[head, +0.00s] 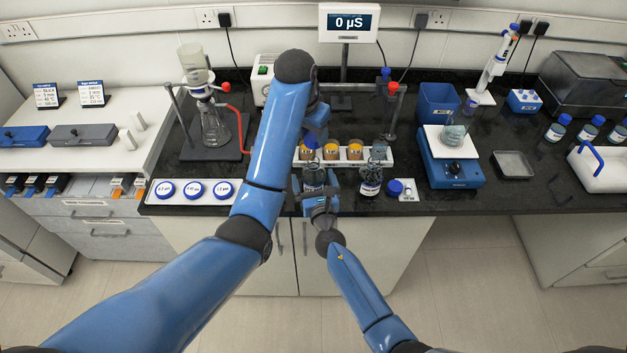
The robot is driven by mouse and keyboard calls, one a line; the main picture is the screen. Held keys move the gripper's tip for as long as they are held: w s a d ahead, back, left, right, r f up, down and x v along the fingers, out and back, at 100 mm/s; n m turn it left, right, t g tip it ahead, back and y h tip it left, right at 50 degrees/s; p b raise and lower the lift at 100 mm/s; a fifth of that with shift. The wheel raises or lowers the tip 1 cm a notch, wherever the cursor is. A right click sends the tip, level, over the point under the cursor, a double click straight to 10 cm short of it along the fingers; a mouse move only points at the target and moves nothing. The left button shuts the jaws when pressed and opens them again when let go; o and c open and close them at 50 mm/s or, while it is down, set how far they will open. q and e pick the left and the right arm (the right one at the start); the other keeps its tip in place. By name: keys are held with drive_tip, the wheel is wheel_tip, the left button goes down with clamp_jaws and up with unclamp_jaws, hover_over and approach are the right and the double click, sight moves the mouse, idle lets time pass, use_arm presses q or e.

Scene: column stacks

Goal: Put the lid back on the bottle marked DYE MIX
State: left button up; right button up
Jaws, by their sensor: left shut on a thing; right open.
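My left gripper (312,133) is shut on a blue lid (310,142) and holds it above an open clear bottle (314,177) near the bench's front edge. A gap seems to show between lid and bottle. My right gripper (313,190) is open, with its fingers around or just beside this bottle; contact is unclear. A second bottle (371,182) with a pale label stands to the right, something clear at its top. Another blue lid (395,187) lies on the bench beside it. The label texts are too small to read, so I cannot tell which bottle is DYE MIX.
A white rack with several amber-topped jars (355,150) stands just behind the bottles. A white tray (173,203) with blue discs is at left, a flask stand (212,153) behind it. Bare black bench lies at the front right.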

drive_tip(key=shift+x, duration=1.2)
drive_tip(key=shift+c, duration=0.2)
drive_tip(key=c, duration=1.4)
use_arm(q)
hover_over(315, 158)
drive_tip(key=s, duration=0.1)
drive_tip(key=shift+s+a+f, duration=0.1)
drive_tip(key=shift+a+f, duration=0.1)
drive_tip(key=shift+f, duration=1.05)
drive_tip(key=shift+s+a+f, duration=0.1)
drive_tip(key=shift+a+f, duration=0.05)
drive_tip(key=shift+f, duration=1.05)
